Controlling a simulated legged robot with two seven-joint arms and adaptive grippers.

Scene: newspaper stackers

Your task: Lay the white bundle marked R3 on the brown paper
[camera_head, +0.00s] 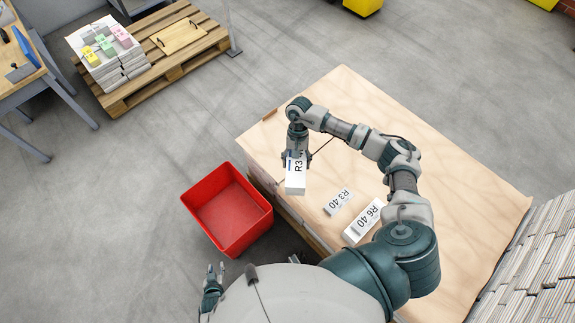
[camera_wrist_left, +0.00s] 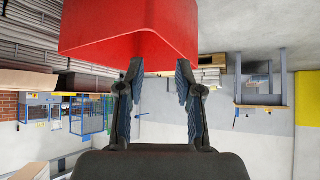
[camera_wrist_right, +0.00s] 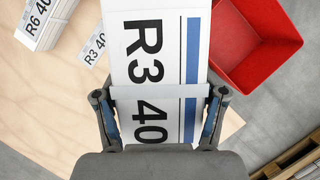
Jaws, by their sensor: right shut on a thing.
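My right gripper (camera_head: 296,156) is shut on a white bundle marked R3 40 (camera_head: 295,184), which has a blue stripe. It holds the bundle over the left edge of a pale brown, wood-grained top (camera_head: 420,150); I cannot tell if this is paper or board. In the right wrist view the bundle (camera_wrist_right: 150,50) lies between the fingers under a white strap. A flat white label R3 40 (camera_head: 338,201) lies on the top, beside a white bundle marked R6 40 (camera_head: 362,221). My left gripper (camera_head: 214,275) is open and empty, low beside the red bin.
An empty red bin (camera_head: 228,210) stands on the floor left of the brown top. Stacked newspapers (camera_head: 540,265) stand at the right. A wooden pallet (camera_head: 150,55) at upper left carries a paper stack (camera_head: 105,52) with coloured labels and a tan board (camera_head: 178,37). The top's far part is clear.

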